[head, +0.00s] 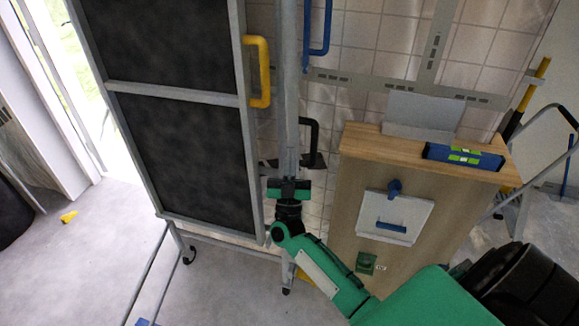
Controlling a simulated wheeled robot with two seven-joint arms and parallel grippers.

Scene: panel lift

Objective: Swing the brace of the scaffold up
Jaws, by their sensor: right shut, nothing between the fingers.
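The scaffold is most likely the tall grey metal frame (243,120) with two dark panels at the left. A yellow handle (265,72) is on its right side. I cannot tell for sure which bar is the brace. A grey upright bar (288,70) runs beside the frame, with a blue handle (326,32) to its right at the top. My right gripper (288,176) is shut and empty at the lower end of this bar; whether it touches the bar is unclear. A black handle (313,135) shows just right of the bar. My left gripper is out of view.
A wooden cabinet (345,200) stands right of my gripper, with a blue level (463,157) and a grey plate (422,112) on top. A stepladder (535,140) stands at the far right. Thin metal legs (150,265) extend below the frame.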

